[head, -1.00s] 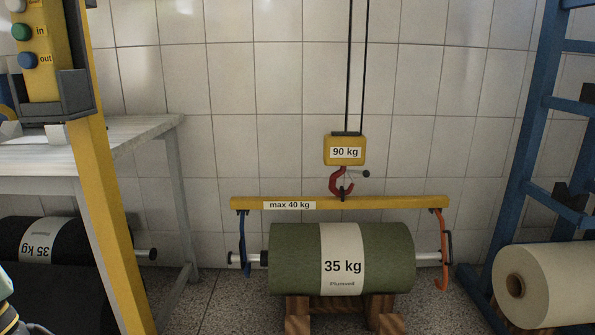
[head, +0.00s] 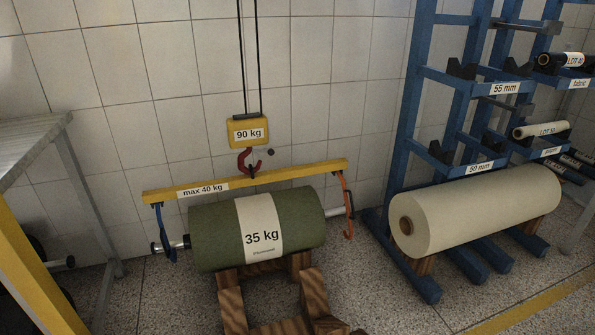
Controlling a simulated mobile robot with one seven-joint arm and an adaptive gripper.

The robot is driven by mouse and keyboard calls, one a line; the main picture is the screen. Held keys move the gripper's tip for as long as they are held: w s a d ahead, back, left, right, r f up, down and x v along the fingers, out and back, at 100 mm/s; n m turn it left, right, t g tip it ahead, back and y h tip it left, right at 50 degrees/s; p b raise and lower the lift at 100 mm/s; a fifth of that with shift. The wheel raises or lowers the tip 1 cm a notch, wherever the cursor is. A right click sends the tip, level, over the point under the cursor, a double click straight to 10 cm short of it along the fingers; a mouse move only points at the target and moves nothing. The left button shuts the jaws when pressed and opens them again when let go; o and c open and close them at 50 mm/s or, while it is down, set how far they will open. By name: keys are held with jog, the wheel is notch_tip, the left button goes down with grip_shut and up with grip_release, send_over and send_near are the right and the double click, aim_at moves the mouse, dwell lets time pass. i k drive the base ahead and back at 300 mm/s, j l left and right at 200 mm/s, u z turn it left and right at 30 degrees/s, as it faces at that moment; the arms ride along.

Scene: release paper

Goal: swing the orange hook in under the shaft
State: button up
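The orange hook (head: 347,208) hangs from the right end of the yellow lifting beam (head: 285,175), marked max 40 kg. Its curved lower tip hangs below the level of the shaft (head: 333,212), by the shaft's right end. I cannot tell whether the tip is under the shaft or beside it. The blue hook (head: 161,232) hangs from the beam's left end, close to the shaft's left end. The shaft runs through the green roll (head: 215,235), labelled 35 kg. A red crane hook (head: 248,164) under the yellow 90 kg block (head: 248,131) meets the beam's middle. My gripper is not in view.
The green roll rests on a wooden cradle (head: 232,305). A blue rack (head: 408,130) with a cream roll (head: 480,208) at its foot stands to the right. A pale table (head: 30,140) and a yellow post (head: 35,270) are at left. Speckled floor lies between.

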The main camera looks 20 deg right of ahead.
aim_at(350, 237)
jog(key=z, duration=0.25)
jog(key=i+l+z, duration=0.15)
jog(key=z, duration=0.25)
jog(key=i+z, duration=0.6)
jog(key=z, duration=0.25)
jog(key=i+j, duration=0.15)
jog(key=i, duration=0.25)
jog(key=i+j+z, duration=0.1)
jog(key=i, duration=0.35)
